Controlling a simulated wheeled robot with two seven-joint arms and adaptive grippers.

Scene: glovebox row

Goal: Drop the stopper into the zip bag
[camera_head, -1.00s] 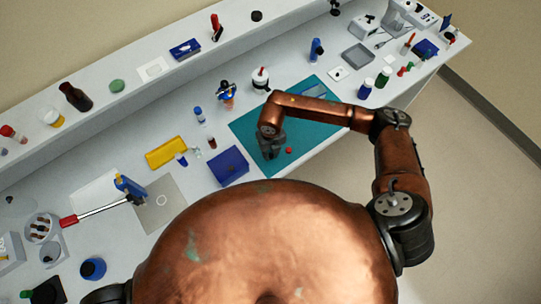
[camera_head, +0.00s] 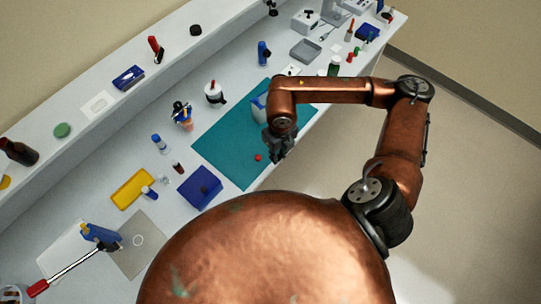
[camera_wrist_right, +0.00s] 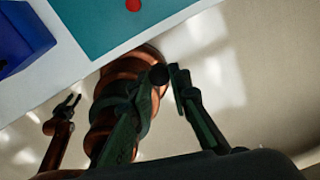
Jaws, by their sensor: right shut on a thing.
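My right gripper (camera_head: 278,152) is over the front edge of the teal mat, pointing down. In the right wrist view its fingertips (camera_wrist_right: 164,73) are shut on a small dark round stopper (camera_wrist_right: 158,75). The stopper is hard to make out in the head view. A pale, translucent flat thing, apparently the zip bag (camera_head: 258,104), lies on the mat and is partly hidden behind my right arm. Its opening cannot be made out. My left gripper (camera_wrist_right: 68,105) shows small in the right wrist view, its fingers apart and empty.
A small red thing (camera_head: 257,157) lies on the teal mat (camera_head: 222,140). A blue box (camera_head: 200,188) and a yellow tray (camera_head: 133,188) stand to the left. Open floor lies beyond the bench's front edge.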

